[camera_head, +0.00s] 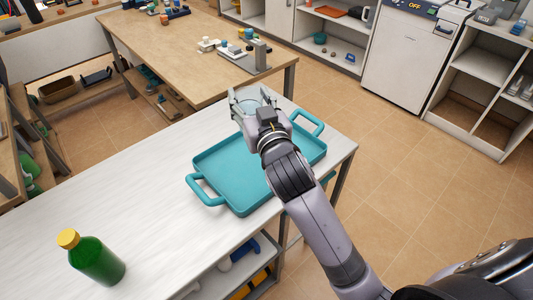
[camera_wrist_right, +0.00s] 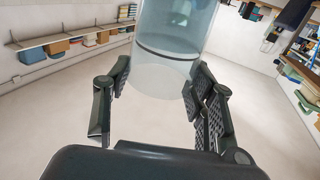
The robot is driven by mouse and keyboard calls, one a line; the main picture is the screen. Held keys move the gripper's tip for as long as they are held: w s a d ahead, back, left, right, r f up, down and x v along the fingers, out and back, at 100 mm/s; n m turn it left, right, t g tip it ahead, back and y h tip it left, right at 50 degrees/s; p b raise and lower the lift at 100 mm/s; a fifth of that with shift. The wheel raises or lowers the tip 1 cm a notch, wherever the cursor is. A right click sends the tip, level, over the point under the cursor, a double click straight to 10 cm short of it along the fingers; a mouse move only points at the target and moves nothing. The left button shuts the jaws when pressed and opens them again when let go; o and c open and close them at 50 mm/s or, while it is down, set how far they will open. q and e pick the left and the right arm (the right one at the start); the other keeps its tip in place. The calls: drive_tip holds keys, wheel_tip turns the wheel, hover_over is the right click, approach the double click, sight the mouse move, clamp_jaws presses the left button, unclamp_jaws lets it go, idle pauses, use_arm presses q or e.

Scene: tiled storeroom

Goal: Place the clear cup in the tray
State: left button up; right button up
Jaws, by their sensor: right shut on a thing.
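The clear cup (camera_head: 254,106) is a transparent, faintly bluish cylinder. My right gripper (camera_head: 250,98) is shut on it, with a finger at either side. In the right wrist view the cup (camera_wrist_right: 176,45) stands between the two dark fingers of the right gripper (camera_wrist_right: 158,82). The teal tray (camera_head: 212,164) with two handles lies on the white table. In the head view the cup appears near the tray's far edge; its height above it is hard to judge. My right forearm hides part of the tray's right side. My left gripper is not in view.
A green bottle (camera_head: 97,262) with a yellow cap stands at the white table's (camera_head: 150,215) near left. A wooden table (camera_head: 165,45) with small items stands beyond. A white appliance (camera_head: 405,60) and shelves line the back right.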

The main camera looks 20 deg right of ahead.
drive_tip(key=shift+f+b, duration=1.8)
drive_tip(key=shift+f, duration=7.3)
drive_tip(key=shift+f, duration=0.1)
drive_tip(key=o, duration=1.2)
drive_tip(key=shift+f, duration=0.1)
drive_tip(key=o, duration=0.5)
drive_tip(key=shift+c, duration=0.2)
